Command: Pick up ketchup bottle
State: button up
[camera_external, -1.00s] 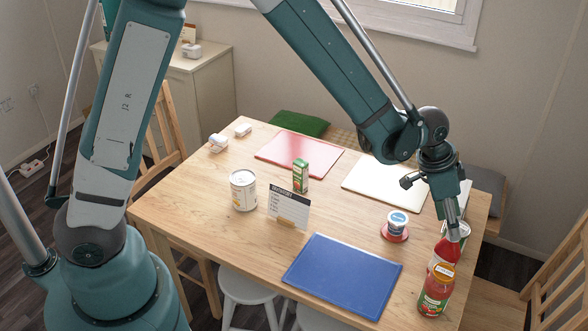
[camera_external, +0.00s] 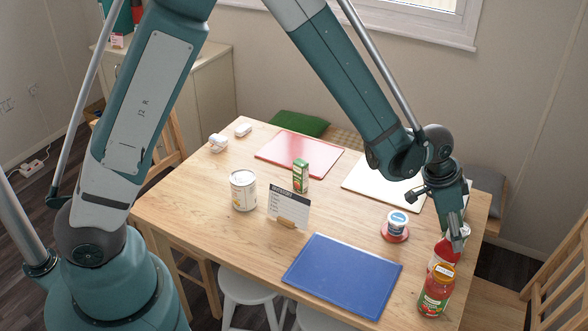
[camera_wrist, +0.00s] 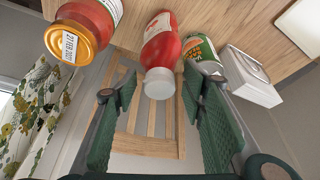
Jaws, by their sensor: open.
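The ketchup bottle (camera_external: 442,250) is red with a white cap and stands near the table's right edge, behind a red jar with an orange lid (camera_external: 436,290). In the wrist view the ketchup bottle (camera_wrist: 161,50) shows cap-first, between and beyond the fingertips, with the jar (camera_wrist: 82,27) to its left and a green-labelled can (camera_wrist: 200,54) close on its right. My gripper (camera_external: 456,232) is at the bottle's top in the external view and partly covers it. In the wrist view my gripper (camera_wrist: 160,100) is open, its two green pads apart with nothing between them.
A white box (camera_wrist: 250,76) stands right of the can. A blue mat (camera_external: 342,274) lies at the front. Chairs stand beside the table.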

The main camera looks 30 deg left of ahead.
jog(key=shift+f, duration=0.2)
dwell(0.5)
grip_shut()
